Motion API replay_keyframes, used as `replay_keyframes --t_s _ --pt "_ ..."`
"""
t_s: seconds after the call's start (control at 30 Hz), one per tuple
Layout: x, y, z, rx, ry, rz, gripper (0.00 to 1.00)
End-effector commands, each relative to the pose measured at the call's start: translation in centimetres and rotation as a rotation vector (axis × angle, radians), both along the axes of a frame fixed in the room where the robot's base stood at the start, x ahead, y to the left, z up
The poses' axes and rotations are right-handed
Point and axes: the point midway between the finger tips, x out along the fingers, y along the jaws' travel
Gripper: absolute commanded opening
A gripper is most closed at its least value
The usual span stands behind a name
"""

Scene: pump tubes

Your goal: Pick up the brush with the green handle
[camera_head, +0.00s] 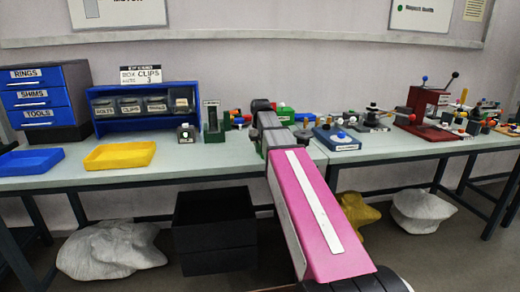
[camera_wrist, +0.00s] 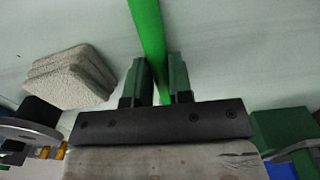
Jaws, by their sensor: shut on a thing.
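In the wrist view, the brush's green handle (camera_wrist: 148,32) runs from the top edge down between the two fingers of my gripper (camera_wrist: 158,76). The gripper is shut on this handle. The brush's bristle end is not visible. In the head view, my pink arm reaches over the workbench and hides the gripper's hold, and I cannot make out the brush there.
A grey, rough stacked block (camera_wrist: 68,76) lies left of the gripper. A green block (camera_wrist: 284,132) is at the lower right. On the bench are a yellow tray (camera_head: 120,156), a blue bin rack (camera_head: 145,92) and a red press (camera_head: 425,110).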

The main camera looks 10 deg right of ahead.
Motion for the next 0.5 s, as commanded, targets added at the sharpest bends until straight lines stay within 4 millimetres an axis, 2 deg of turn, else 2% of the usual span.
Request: replay_keyframes --t_s 0.17,0.37,0.5 --pt "0.1 0.0 1.0 0.000 -0.001 0.000 0.00" --pt "0.1 0.0 3.9 0.000 -0.003 0.000 0.00" --pt "-1.7 2.7 5.8 0.000 -0.002 0.004 0.00"
